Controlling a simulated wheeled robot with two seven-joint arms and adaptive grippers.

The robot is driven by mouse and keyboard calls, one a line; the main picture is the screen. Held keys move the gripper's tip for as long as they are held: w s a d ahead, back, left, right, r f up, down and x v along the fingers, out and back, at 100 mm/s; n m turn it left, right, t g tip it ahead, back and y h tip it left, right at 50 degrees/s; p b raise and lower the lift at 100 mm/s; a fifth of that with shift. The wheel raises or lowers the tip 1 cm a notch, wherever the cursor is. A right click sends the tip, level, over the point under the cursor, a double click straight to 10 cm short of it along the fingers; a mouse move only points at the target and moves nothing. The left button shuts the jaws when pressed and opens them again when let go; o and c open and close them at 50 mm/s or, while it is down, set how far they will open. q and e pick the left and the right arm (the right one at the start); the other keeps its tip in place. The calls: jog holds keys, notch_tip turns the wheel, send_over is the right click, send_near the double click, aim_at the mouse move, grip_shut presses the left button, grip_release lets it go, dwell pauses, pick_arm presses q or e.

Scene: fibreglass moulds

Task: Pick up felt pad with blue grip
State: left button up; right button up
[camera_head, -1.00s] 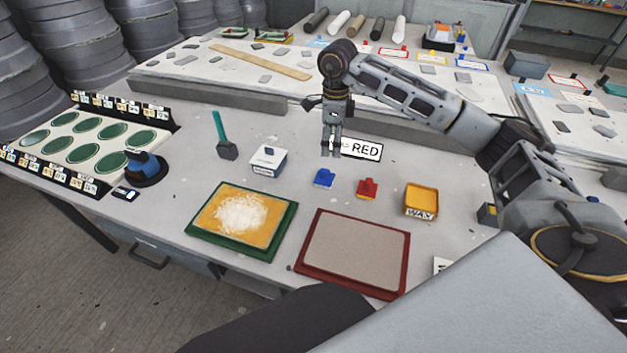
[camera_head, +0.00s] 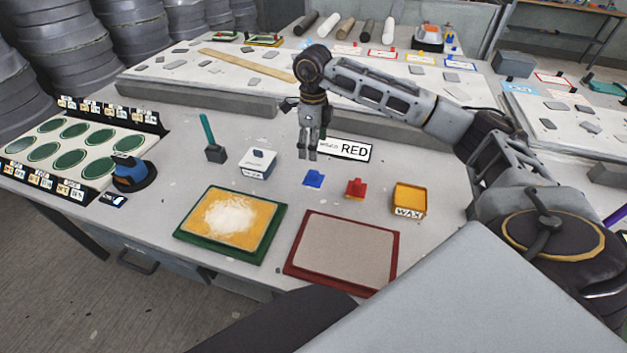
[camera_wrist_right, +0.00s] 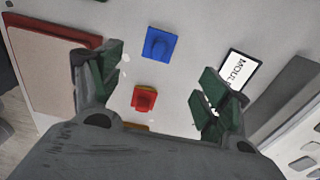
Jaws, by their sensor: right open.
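The felt pad with blue grip (camera_head: 313,178) lies on the grey table, left of a small pad with a red grip (camera_head: 355,188). In the right wrist view the blue-grip pad (camera_wrist_right: 160,45) sits beyond the fingertips, and the red-grip pad (camera_wrist_right: 145,98) shows between the fingers. My right gripper (camera_head: 307,153) points down, open and empty, above the table just behind the blue-grip pad. Its spread fingers also show in the right wrist view (camera_wrist_right: 160,75). My left gripper is not in view.
A yellow WAX container (camera_head: 410,199) stands right of the pads. A green-framed mould (camera_head: 185,232) and a red-framed mould (camera_head: 300,268) lie in front. A white block (camera_head: 258,164) and a teal-handled tool (camera_head: 208,135) stand left.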

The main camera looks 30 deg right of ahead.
aim_at(314, 171)
notch_tip(314, 171, down, 6)
jog(key=shift+f, duration=1.05)
jog(key=shift+s+f, duration=0.1)
jog(key=shift+f, duration=0.75)
notch_tip(314, 171, down, 2)
jog(key=shift+f+p, duration=0.2)
jog(key=shift+p, duration=0.1)
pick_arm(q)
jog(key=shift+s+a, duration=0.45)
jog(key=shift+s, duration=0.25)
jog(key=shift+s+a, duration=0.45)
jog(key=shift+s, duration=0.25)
pick_arm(e)
jog(key=shift+f, duration=0.15)
